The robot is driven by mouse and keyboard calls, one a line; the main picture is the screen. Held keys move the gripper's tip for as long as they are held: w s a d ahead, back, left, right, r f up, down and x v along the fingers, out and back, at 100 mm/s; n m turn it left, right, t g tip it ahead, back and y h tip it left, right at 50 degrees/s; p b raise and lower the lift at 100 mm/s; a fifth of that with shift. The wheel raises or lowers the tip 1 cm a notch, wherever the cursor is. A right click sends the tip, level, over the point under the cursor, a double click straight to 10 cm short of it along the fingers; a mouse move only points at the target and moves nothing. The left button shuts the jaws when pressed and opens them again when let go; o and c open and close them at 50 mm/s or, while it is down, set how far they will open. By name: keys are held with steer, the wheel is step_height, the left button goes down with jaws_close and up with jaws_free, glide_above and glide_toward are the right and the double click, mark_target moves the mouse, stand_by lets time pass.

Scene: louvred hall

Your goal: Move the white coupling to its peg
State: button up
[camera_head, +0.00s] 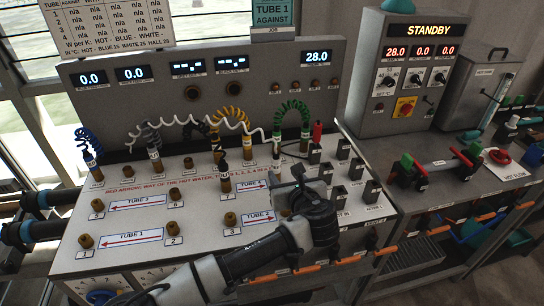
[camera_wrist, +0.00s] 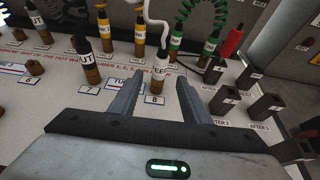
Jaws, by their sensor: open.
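The white coupling (camera_wrist: 160,68) has a white band with dark lettering and a white hose rising from its top. In the wrist view it stands upright over a brass peg behind the plate marked 8. My gripper (camera_wrist: 158,82) is open, with one finger on each side of the coupling near the fingertips. I see no clear contact. In the head view the white coiled hose (camera_head: 205,122) runs across the panel to the coupling (camera_head: 276,166), beside my gripper (camera_head: 290,186). Which peg belongs to the white coupling is not clear from these frames.
Blue (camera_head: 90,158), yellow (camera_head: 216,145) and green (camera_head: 304,135) hoses' couplings stand on other pegs. Bare brass pegs (camera_head: 86,241) stand at the front left. Black blocks (camera_head: 343,149) line the panel's right side.

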mark_target(277, 166)
steer(key=shift+b+x, duration=1.25)
steer(key=shift+x, duration=3.55)
steer(key=shift+f, duration=0.1)
jaws_close()
